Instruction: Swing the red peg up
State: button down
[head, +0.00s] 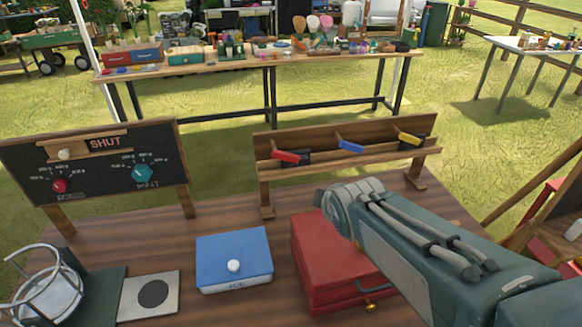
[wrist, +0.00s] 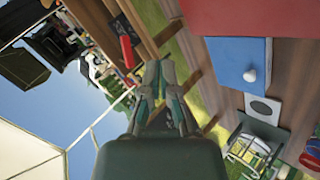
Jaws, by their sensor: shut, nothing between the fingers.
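The red peg (head: 285,156) sits at the left end of a wooden rack, lying nearly level with a slight slant, beside a black block (head: 297,158). In the rolled wrist view the red peg (wrist: 126,48) shows at upper left, beyond the fingertips and apart from them. My gripper (wrist: 159,66) is shut and empty. In the head view my arm reaches in from the right over the red box, and the fingers are hidden behind its end. A blue peg (head: 351,147) and a yellow peg (head: 409,139) sit farther right on the rack.
A red box (head: 325,246) stands below my arm, with a blue box (head: 233,262) left of it. A black panel (head: 100,170) reading SHUT stands at the left. A wire basket (head: 52,290) and a burner plate (head: 150,296) are at the lower left.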

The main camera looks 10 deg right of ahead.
jog(key=w+f+n+t, duration=0.2)
jog(key=w+n, duration=0.5)
jog(key=n, duration=0.1)
jog(key=n+t+y, duration=0.3)
jog(key=n, duration=0.9)
send_near(288, 164)
jog(key=shift+v, duration=1.4)
jog(key=shift+d+r, duration=0.1)
jog(key=shift+d, duration=0.1)
jog(key=x, duration=1)
jog(key=shift+a, duration=0.2)
